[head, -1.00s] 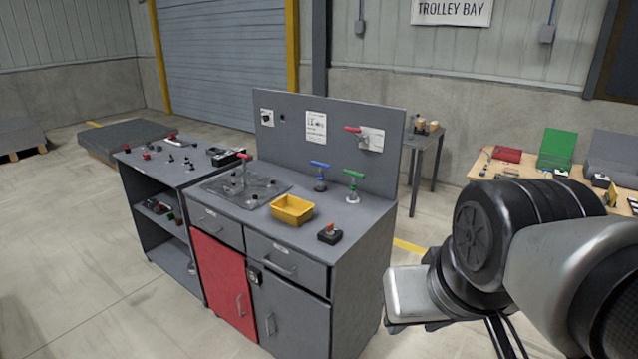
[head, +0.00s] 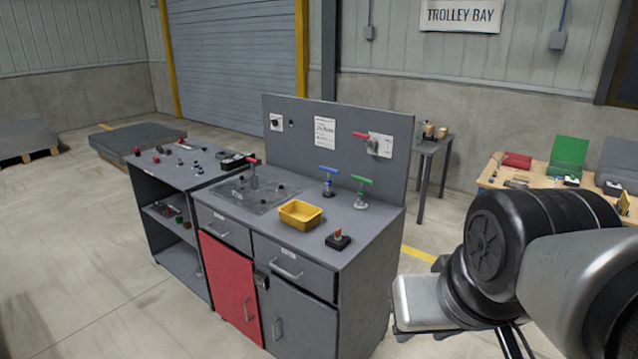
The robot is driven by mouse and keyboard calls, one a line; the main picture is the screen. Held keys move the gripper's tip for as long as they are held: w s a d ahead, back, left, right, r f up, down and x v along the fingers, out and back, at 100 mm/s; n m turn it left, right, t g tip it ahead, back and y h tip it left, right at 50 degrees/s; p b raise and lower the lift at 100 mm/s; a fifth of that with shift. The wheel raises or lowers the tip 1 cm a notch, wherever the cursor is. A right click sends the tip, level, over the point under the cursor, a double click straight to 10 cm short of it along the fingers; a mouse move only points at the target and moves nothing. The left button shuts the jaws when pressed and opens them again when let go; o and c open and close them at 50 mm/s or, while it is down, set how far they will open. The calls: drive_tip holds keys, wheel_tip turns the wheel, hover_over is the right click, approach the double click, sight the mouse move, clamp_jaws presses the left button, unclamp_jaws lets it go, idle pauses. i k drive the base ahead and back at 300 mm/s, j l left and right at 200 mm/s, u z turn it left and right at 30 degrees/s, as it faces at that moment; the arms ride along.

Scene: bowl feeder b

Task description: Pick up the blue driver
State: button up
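The blue driver (head: 328,180) has a T-shaped handle and stands upright on the grey workbench top (head: 335,215), in front of the back panel. A green T-handled driver (head: 361,190) stands close to its right. My arm fills the lower right of the head view. My gripper's fingers do not show, so I cannot see whether they are open or shut. My arm is well to the right of the bench and apart from the blue driver.
A red-handled tool (head: 253,172) stands on a plate at left. The back panel (head: 345,115) rises behind.

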sight(328, 191)
drive_tip(key=i+j+u, duration=0.2)
drive_tip(key=i+j, duration=1.25)
drive_tip(key=i+j+z, duration=0.4)
drive_tip(key=k+z, duration=0.1)
drive_tip(key=z, duration=2.85)
drive_tip(key=i+l, duration=0.1)
drive_tip(key=l, duration=0.2)
drive_tip(key=i+l, duration=0.15)
drive_tip(key=l, duration=0.2)
drive_tip(key=i+l+u, duration=0.1)
drive_tip(key=l, duration=0.2)
